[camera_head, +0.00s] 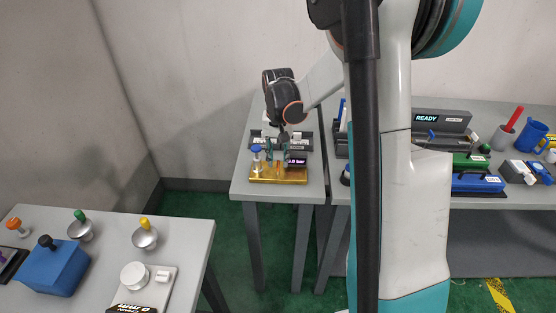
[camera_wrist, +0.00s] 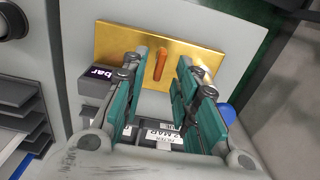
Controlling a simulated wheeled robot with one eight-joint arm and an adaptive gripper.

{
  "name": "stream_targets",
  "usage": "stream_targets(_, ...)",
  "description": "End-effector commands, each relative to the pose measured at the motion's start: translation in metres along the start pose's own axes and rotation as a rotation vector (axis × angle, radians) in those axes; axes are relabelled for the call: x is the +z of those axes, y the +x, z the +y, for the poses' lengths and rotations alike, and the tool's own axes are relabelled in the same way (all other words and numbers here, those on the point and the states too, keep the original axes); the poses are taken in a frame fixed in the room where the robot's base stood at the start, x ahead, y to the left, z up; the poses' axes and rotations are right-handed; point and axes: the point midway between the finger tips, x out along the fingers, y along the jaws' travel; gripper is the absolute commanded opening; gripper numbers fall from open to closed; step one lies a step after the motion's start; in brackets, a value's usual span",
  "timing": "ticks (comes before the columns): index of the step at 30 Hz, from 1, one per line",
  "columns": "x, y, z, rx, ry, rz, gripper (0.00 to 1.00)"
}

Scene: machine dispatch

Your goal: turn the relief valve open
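A brass block (camera_head: 282,178) sits on the narrow grey table and also fills the top of the wrist view (camera_wrist: 228,48). An upright orange lever (camera_wrist: 160,62) stands on it; no label naming it as the relief valve is readable. My gripper (camera_wrist: 161,88) is open, with one teal finger on each side of the lever and gaps showing on both sides. In the head view my gripper (camera_head: 277,150) reaches down over the block and hides the lever. A small dark display (camera_head: 296,160) with a bar reading is beside it. A blue-topped knob (camera_head: 256,150) stands at the block's left.
A dark grey tray (camera_head: 262,141) with labels lies behind the block. The right table holds a READY display (camera_head: 428,118), a blue cup (camera_head: 530,135) and other fixtures. The front left table holds a blue box (camera_head: 52,268) and knobs. Green floor separates the tables.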

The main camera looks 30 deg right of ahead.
Motion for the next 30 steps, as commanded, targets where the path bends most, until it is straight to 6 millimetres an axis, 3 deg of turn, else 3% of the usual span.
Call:
stream_targets(9,0.0,-0.065,0.0,0.0,0.0,0.0,0.28)
stream_targets(15,0.0,-0.091,0.0,0.0,0.0,0.0,0.28)
stream_targets(30,0.0,-0.1,0.0,0.0,0.0,0.0,0.28)
